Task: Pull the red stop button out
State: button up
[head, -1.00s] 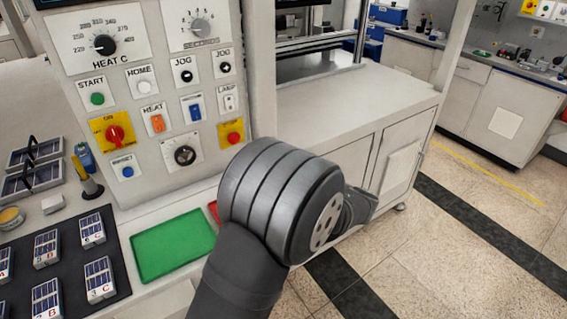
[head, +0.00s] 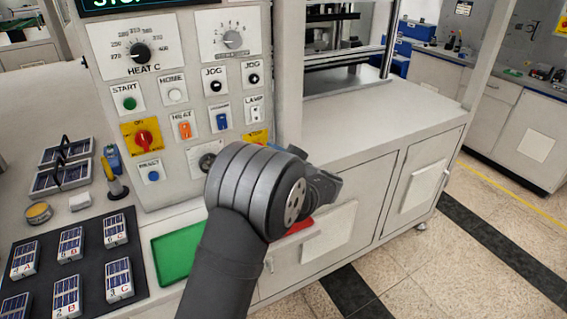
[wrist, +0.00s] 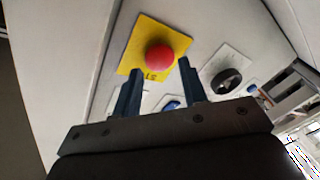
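The red stop button (wrist: 160,58) is a round dome on a yellow plate (wrist: 145,32) in the wrist view. My gripper (wrist: 160,64) is open, with one dark finger on each side of the button in the picture. I cannot tell how far the fingertips are from the panel; no contact shows. In the head view only the top of the button's yellow plate (head: 256,136) shows. My arm hides the button and my fingers there.
The control panel carries a red rotary switch (head: 144,138) on another yellow plate, a black knob (wrist: 226,80), and several buttons and dials. Below are a green tray (head: 172,258), a partly hidden red tray (head: 300,226) and a dark mat with solar cells (head: 95,292).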

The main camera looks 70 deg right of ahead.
jog(key=shift+x, duration=1.4)
jog(key=shift+c, duration=0.2)
jog(key=c, duration=0.5)
jog(key=shift+c, duration=0.2)
jog(key=shift+s+a+f, duration=0.1)
jog(key=shift+s+a, duration=0.35)
jog(key=shift+a, duration=0.05)
jog(key=o, duration=1)
jog(key=shift+o, duration=0.2)
